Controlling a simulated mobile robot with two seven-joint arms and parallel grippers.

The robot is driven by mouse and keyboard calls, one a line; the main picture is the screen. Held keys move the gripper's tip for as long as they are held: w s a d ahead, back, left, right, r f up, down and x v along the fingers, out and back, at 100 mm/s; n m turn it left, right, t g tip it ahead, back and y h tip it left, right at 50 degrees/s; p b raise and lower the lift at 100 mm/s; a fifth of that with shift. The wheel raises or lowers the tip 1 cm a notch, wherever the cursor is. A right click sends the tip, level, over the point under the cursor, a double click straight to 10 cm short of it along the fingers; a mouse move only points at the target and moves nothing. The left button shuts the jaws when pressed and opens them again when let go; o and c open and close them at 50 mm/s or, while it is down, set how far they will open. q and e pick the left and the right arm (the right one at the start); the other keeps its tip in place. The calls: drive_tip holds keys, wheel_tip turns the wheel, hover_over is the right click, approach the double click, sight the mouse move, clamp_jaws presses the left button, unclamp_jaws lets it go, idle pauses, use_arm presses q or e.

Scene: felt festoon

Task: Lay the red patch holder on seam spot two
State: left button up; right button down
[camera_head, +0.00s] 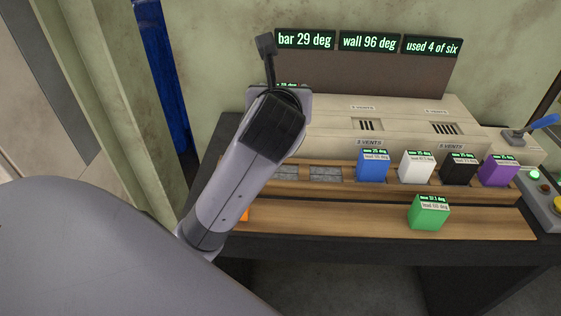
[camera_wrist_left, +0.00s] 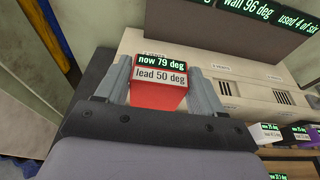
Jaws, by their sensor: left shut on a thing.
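My left gripper (camera_wrist_left: 160,88) is shut on the red patch holder (camera_wrist_left: 158,96), a block whose label reads "now 79 deg, lead 50 deg". In the wrist view the fingers hold its two sides, in front of the cream machine. In the head view my left arm hides nearly all of it; only a sliver of a green-lettered display shows behind the wrist. A wooden seam rail (camera_head: 340,185) has two bare grey spots, one (camera_head: 287,172) beside my arm and one (camera_head: 325,174) to its right. I cannot read which is spot two. My right gripper is not in view.
Blue (camera_head: 372,167), white (camera_head: 416,168), black (camera_head: 458,169) and purple (camera_head: 498,171) holders stand along the rail. A green holder (camera_head: 428,213) stands on the front shelf (camera_head: 330,220); an orange thing (camera_head: 245,214) is partly hidden by my arm. The vented cream machine (camera_head: 400,125) is behind.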

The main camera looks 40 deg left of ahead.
use_arm(q)
wheel_tip(320, 180, down, 14)
drive_tip(key=b, duration=0.3)
drive_tip(key=shift+r, duration=0.15)
drive_tip(key=shift+f, duration=0.4)
drive_tip(key=shift+f, duration=0.1)
drive_tip(key=o, duration=1.3)
drive_tip(key=shift+c, duration=0.2)
